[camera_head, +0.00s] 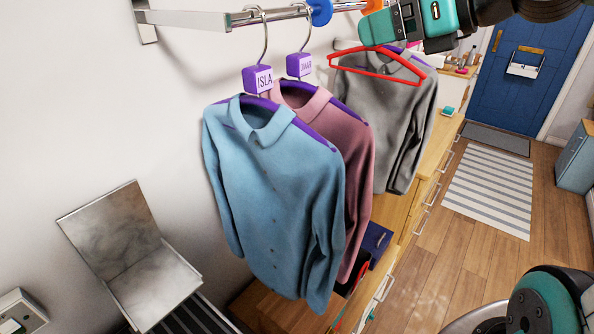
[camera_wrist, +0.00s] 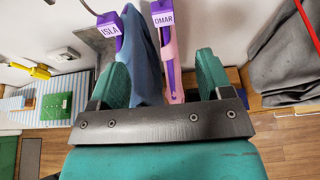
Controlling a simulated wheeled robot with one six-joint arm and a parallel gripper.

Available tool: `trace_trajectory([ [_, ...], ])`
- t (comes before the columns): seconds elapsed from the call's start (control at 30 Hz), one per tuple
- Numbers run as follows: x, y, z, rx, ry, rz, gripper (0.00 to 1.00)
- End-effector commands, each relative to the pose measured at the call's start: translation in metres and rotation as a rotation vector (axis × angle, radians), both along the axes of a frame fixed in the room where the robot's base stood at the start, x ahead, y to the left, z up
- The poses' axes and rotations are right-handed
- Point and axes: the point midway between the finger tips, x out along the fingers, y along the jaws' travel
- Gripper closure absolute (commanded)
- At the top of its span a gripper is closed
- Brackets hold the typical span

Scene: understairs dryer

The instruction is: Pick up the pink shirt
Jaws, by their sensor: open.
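The pink shirt (camera_head: 358,180) hangs on a purple hanger from the wall rail, partly hidden behind a light blue shirt (camera_head: 268,190). A purple tag (camera_head: 300,65) sits on its hanger; in the wrist view this tag (camera_wrist: 162,18) reads OMAR. The blue shirt's tag (camera_head: 258,79) reads ISLA. My gripper (camera_head: 378,27) is at the upper right, near rail height and right of both tags. In the wrist view my gripper (camera_wrist: 163,75) is open and empty, with the blue shirt (camera_wrist: 146,60) and a strip of the pink shirt (camera_wrist: 171,60) showing between its teal fingers.
A red hanger (camera_head: 376,66) and a grey shirt (camera_head: 385,120) hang behind the pink shirt. A wooden counter (camera_head: 435,145) runs below the clothes. A folded metal plate (camera_head: 130,255) is at lower left. Wooden floor lies open at right.

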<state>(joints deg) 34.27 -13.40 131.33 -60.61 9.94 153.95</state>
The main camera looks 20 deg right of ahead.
Motion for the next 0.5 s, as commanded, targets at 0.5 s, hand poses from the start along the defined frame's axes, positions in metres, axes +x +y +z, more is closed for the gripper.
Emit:
trace_trajectory([
  [0.5, 0.077, 0.053, -0.038, -0.002, 0.006, 0.006, 0.28],
])
